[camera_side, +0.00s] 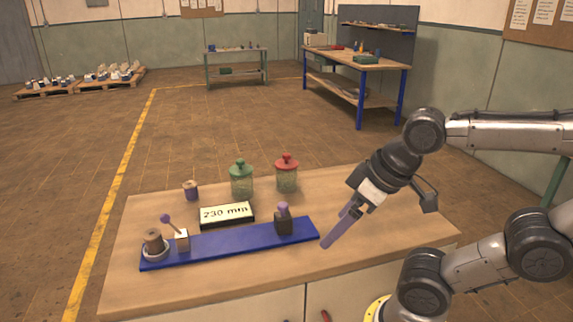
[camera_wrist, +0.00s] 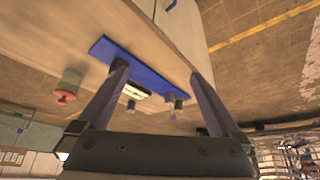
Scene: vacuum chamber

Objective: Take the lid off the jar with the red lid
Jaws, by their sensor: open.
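The jar with the red lid (camera_side: 287,174) stands upright on the wooden table, at its back, in the side view. Its red lid (camera_side: 287,160) is on top and has a knob. In the wrist view the red lid (camera_wrist: 65,96) shows at the left, outside my fingers. My gripper (camera_side: 328,243) is in the air above the right part of the table, to the right of the jar and nearer the camera. In the wrist view my gripper (camera_wrist: 160,80) has its two fingers apart with nothing held between them.
A jar with a green lid (camera_side: 241,180) stands just left of the red-lidded jar. A sign reading 230 min (camera_side: 226,213) and a blue strip (camera_side: 230,243) with small fixtures lie in front. A small purple spool (camera_side: 191,190) stands at the left. The table's right side is clear.

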